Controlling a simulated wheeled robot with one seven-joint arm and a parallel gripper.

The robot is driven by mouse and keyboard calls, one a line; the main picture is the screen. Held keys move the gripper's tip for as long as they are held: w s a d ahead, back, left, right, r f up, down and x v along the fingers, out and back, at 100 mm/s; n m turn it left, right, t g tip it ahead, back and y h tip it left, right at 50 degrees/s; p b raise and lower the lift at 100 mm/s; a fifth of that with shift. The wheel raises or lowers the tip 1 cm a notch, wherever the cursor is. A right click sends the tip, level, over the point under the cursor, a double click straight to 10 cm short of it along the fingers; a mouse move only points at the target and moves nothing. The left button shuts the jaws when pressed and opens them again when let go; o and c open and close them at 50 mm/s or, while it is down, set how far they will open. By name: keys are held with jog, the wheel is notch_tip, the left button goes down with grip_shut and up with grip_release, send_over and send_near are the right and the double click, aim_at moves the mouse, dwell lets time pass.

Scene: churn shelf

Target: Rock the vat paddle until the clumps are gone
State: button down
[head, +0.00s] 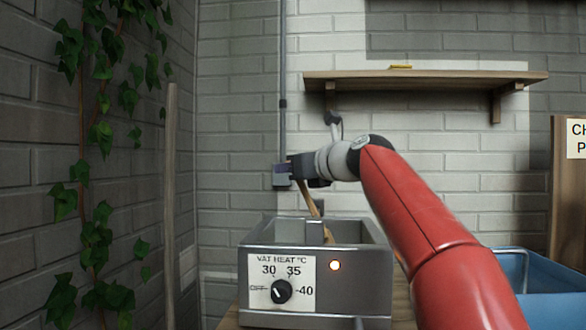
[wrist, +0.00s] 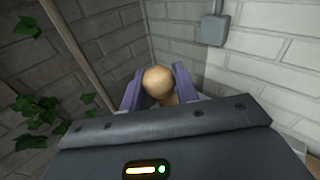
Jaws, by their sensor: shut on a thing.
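The vat (head: 376,234) is a grey metal box in the lower middle of the head view. The wooden vat paddle (head: 313,203) rises from it, leaning up and to the left. My gripper (head: 287,176) is above the vat, shut on the top of the paddle. In the wrist view, the paddle's round knob (wrist: 158,80) sits between the two purple fingers of my gripper (wrist: 159,92). The vat's inside is mostly hidden by its front wall, so I cannot see any clumps.
A wooden shelf (head: 430,78) is on the back wall. A blue tub (head: 550,290) stands at the right. A pole (head: 170,200) and ivy (head: 95,245) are at the left.

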jog(key=c, duration=1.1)
grip_release()
jog(key=shift+a, duration=0.15)
jog(key=b+v, duration=0.1)
jog(key=v, duration=0.6)
jog(key=shift+s+d+b, duration=0.25)
jog(key=shift+s+b, duration=0.1)
jog(key=shift+s, duration=0.05)
